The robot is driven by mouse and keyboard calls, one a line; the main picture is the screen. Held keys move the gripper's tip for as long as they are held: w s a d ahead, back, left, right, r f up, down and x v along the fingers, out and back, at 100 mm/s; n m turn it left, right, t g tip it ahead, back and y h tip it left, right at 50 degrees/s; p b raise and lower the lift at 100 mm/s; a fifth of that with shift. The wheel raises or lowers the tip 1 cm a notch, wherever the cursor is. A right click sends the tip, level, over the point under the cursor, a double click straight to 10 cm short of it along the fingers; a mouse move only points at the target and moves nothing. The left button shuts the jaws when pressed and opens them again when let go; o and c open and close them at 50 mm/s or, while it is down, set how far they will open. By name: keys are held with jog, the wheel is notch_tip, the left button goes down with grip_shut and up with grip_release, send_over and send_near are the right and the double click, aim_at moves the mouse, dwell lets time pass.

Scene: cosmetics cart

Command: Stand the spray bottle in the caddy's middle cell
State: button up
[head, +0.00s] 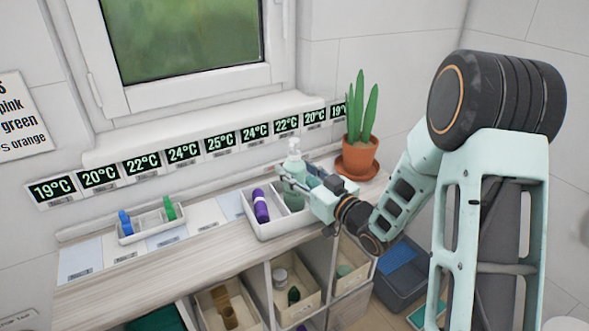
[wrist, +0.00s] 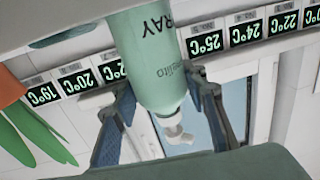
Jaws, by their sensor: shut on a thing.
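The spray bottle (head: 293,203) is pale green with a white spray head, and it is upright in the head view. My gripper (head: 302,180) is shut around its upper body from the right. The wrist view is upside down and shows the bottle (wrist: 157,60), with part of its lettering, between my two fingers (wrist: 165,110). The white caddy (head: 272,229) is on the counter below. The bottle's lower part shows inside the caddy's middle area, right of a purple bottle (head: 261,206). I cannot tell whether its base touches the caddy floor.
A potted cactus (head: 358,150) stands close behind my gripper on the right. A small white tray (head: 150,226) with blue and green bottles is on the left. Temperature labels line the wall. Open bins (head: 297,290) sit below the counter.

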jog(key=shift+f, duration=0.15)
jog(key=o, duration=1.6)
jog(key=shift+c, duration=0.2)
jog(key=shift+r+p, duration=0.3)
jog(key=b+v, duration=0.1)
jog(key=v, duration=1.1)
